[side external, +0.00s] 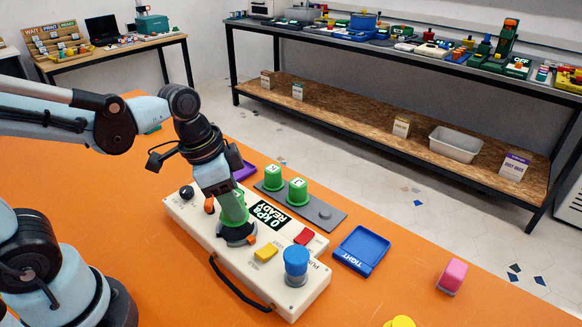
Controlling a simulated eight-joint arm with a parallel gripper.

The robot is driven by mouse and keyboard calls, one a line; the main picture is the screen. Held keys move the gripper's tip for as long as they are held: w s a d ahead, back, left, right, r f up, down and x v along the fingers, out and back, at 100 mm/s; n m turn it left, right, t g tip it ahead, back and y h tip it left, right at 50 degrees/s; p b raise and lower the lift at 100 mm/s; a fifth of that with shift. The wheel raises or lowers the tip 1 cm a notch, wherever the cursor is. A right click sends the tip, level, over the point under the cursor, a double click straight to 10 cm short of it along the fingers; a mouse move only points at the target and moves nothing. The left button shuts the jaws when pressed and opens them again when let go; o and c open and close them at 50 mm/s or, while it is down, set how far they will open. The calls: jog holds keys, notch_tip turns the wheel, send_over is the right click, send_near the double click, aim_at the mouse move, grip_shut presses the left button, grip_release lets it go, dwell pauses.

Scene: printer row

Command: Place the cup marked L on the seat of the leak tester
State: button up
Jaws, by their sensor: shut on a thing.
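The leak tester (185,212) is a cream box on the orange table. Its display (270,218) reads "0 kPa READY". Its seat (238,238) is a dark round piece left of the display. My gripper (230,212) points down over the seat and is shut on a green cup (233,205). The cup is upright, with its lower end at the seat; I cannot tell if it touches. Its letter is hidden. Two other green cups, a left one (273,179) and a right one (297,192), stand on a grey rack (335,223); their letters are too small to read surely.
A blue tray (362,250) marked "TIGHT" lies right of the tester. A purple tray (243,172) is behind my gripper. The tester carries a blue knob (296,262), a red button (304,236) and a yellow button (265,253). A pink block (452,276) stands at right.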

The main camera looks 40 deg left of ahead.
jog(key=shift+f, duration=1.75)
jog(key=shift+f, duration=0.15)
jog(key=o, duration=1)
jog(key=shift+o, duration=0.2)
jog(key=v, duration=1.2)
jog(key=shift+w+a+f+n+t+y, duration=0.4)
jog(key=shift+f+n+t, duration=0.3)
jog(key=shift+n, duration=0.45)
jog(key=shift+w+a+f+n+t+y, duration=0.2)
jog(key=shift+w+a+f+n+t, duration=0.35)
jog(key=shift+n+t, duration=0.45)
jog(key=shift+w+a+f+n+t+y, duration=0.35)
jog(key=shift+f+n+t, duration=0.3)
jog(key=shift+n, duration=0.6)
